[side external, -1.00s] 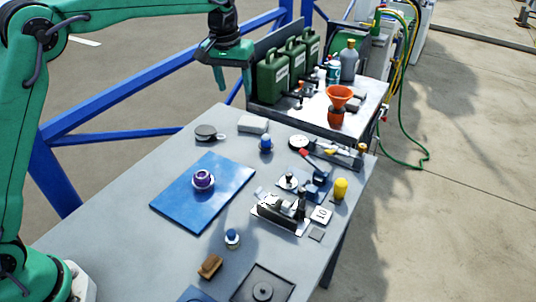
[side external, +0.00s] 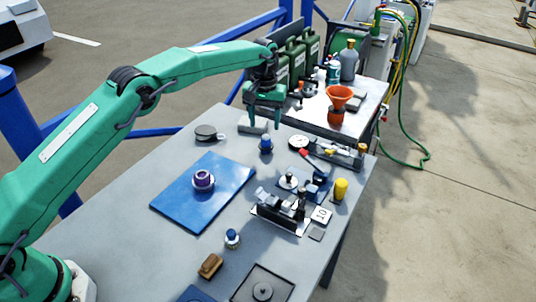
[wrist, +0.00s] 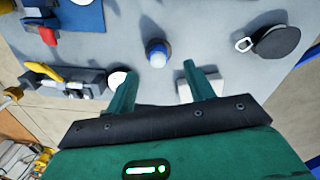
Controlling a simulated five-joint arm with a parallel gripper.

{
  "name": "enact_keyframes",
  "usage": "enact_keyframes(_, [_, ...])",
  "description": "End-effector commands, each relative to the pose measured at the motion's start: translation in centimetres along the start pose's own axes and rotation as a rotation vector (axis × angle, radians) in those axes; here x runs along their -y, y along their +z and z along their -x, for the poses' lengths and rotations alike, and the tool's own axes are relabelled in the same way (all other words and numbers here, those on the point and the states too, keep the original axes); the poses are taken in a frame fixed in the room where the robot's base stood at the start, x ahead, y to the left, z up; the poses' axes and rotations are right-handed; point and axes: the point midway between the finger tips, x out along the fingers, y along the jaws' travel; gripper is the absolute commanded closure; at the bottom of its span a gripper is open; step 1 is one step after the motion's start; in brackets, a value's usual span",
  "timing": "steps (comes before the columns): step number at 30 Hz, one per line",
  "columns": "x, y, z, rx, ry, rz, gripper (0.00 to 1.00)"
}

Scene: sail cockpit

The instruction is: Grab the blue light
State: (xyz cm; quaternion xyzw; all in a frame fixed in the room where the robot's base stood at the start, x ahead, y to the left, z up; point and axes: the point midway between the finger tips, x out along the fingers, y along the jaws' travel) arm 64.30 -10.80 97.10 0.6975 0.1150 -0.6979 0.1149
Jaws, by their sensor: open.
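The blue light (side external: 266,144) is a small upright piece with a blue body, standing near the far edge of the grey table. In the wrist view the blue light (wrist: 157,53) shows a pale top and lies just beyond the gap between my fingertips, roughly centred. My gripper (side external: 264,121) points down above it, open and empty. Both green fingers of my gripper (wrist: 161,68) show apart in the wrist view. I cannot tell the exact height left between fingertips and light. A second blue-topped piece (side external: 232,238) with a pale base stands nearer the front.
A grey-white block (side external: 252,125) sits close behind my gripper, with a dark round disc (side external: 206,132) to its left. A white-faced dial (side external: 299,142) is to the right. A purple knob (side external: 203,180) stands on a blue plate (side external: 170,205). Green cans (side external: 295,58) stand behind.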

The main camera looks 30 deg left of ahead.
Motion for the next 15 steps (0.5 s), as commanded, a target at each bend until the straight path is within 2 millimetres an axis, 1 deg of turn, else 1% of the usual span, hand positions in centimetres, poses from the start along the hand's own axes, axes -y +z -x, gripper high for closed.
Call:
enact_keyframes(4, [0.0,0.0,-0.6,0.000,0.000,0.000,0.47])
enact_keyframes(10, [0.0,0.0,-2.2,0.001,0.000,0.000,0.47])
enact_keyframes(15, [0.0,0.0,-2.6,-0.001,0.000,0.000,0.47])
